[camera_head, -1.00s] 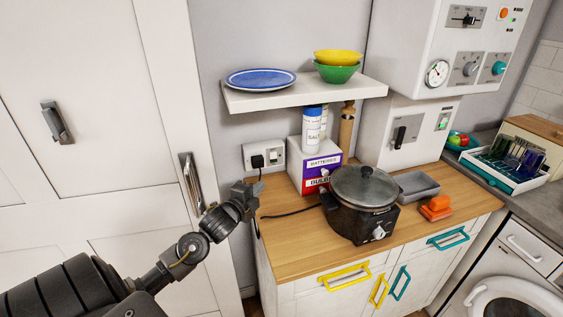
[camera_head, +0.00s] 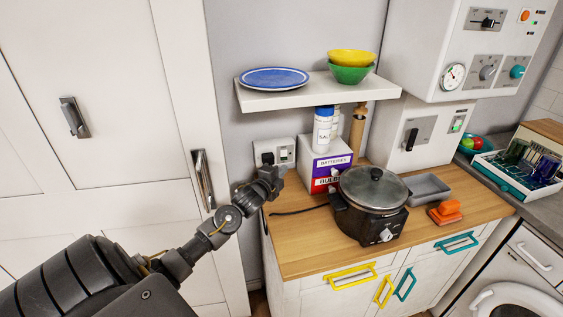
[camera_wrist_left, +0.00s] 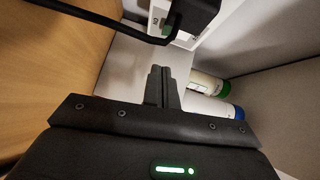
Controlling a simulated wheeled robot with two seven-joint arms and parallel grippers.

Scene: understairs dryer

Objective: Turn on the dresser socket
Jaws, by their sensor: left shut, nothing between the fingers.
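The dresser socket (camera_head: 286,149) is a white double wall socket above the left end of the wooden worktop. A black plug (camera_head: 267,158) sits in its left half, and a switch with a small green mark shows on its right half. In the left wrist view the socket (camera_wrist_left: 189,40) is at the top, with the black plug (camera_wrist_left: 198,10) and its cable. My left gripper (camera_head: 273,172) is shut and empty, just in front of and below the socket. In the left wrist view its closed fingers (camera_wrist_left: 160,73) point towards the socket. My right gripper is not in view.
A slow cooker (camera_head: 372,200) stands on the worktop (camera_head: 300,245), its cable running left. The batteries and bulbs boxes (camera_head: 325,170), with a salt container (camera_head: 323,130), stand right of the socket. A shelf (camera_head: 310,94) hangs above. A tall white cupboard (camera_head: 110,190) is left.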

